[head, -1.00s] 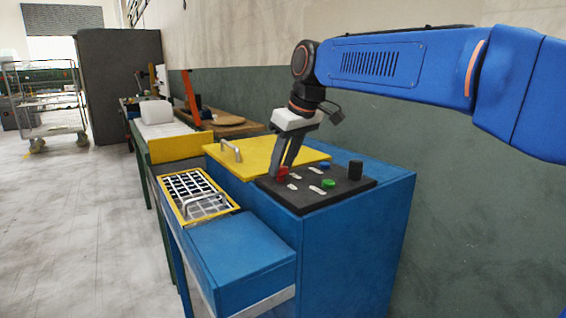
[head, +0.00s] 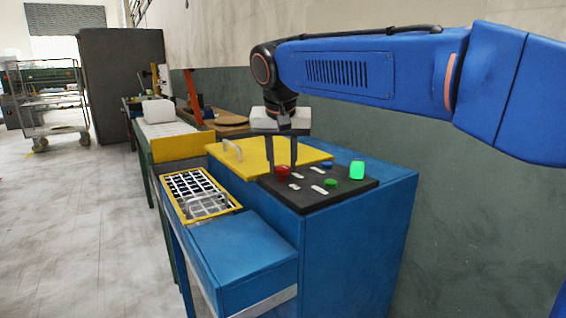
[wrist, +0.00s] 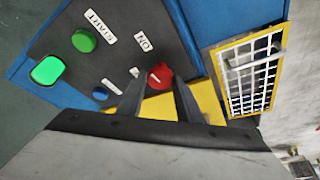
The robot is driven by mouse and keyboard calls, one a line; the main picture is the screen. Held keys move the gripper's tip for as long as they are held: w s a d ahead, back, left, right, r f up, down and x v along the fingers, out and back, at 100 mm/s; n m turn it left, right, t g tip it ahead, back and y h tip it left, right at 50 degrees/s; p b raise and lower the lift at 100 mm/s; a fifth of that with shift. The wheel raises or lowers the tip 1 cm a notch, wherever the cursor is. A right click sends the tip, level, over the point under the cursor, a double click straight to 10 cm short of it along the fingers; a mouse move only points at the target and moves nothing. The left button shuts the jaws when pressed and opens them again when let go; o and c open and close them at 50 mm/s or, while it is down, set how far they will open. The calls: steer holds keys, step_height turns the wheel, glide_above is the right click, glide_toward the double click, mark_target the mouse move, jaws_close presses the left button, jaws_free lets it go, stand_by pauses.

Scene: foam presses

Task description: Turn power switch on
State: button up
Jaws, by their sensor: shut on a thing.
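The power switch is a red knob (head: 283,172) on the black control panel (head: 328,197) atop the blue machine. In the wrist view the red knob (wrist: 160,77) sits between my fingertips, near a white "ON" label (wrist: 143,41). My gripper (head: 282,167) points down from above, its two fingers shut on the red knob. The lamp (head: 357,169) at the panel's right corner glows bright green. A green button (head: 330,183) and a blue button (head: 327,165) are also on the panel, with white labels beside them.
A yellow plate (head: 255,153) lies behind the panel. A yellow-framed grid tray (head: 238,205) with a handle and a blue box-shaped front section (head: 240,245) are at the left. The wall (head: 470,240) is close at the right; the floor (head: 80,230) at left is open.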

steer(key=shift+m+h, duration=0.3)
steer(key=shift+m, duration=0.4)
steer(key=o, duration=1)
steer(key=v, duration=1.7)
steer(key=shift+a+r, duration=0.1)
steer(key=shift+r, duration=0.15)
